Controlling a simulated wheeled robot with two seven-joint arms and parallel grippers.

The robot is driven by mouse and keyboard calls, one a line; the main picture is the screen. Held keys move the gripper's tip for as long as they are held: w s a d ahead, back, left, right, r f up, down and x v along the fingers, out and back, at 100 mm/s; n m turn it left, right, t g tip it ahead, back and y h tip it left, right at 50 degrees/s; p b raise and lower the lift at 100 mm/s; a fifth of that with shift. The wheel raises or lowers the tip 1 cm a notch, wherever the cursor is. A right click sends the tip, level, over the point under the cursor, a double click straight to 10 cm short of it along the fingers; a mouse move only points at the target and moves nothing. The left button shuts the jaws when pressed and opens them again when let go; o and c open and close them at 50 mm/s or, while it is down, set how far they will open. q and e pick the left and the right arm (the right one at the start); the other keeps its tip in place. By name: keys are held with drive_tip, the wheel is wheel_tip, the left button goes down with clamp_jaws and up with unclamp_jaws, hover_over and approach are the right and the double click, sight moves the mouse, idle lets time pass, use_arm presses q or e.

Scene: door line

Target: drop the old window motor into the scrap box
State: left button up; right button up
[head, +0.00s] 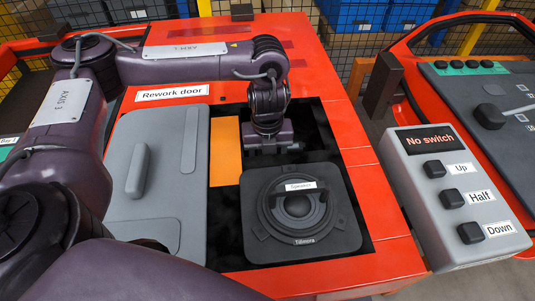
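The red door labelled "Rework door" (172,92) lies in front of me with a dark open recess (325,130) in it. My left arm comes in from the left and reaches over the door. My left gripper (275,148) points down into the recess, just behind the round black speaker (297,205). Its fingertips are dark and small here, so I cannot tell whether they are open or shut. I cannot make out the old window motor; the gripper and wrist cover part of the recess. No box marked as scrap can be identified. My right gripper is not in view.
A grey panel with a raised handle (138,172) and an orange patch (226,150) are left of the recess. A grey control box (455,190) at right reads "No switch", with Up, Half and Down buttons. Another red door (490,100) is beyond it. Fencing and bins stand behind.

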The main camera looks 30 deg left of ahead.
use_arm(q)
drive_tip(key=c, duration=0.6)
drive_tip(key=shift+r, duration=0.25)
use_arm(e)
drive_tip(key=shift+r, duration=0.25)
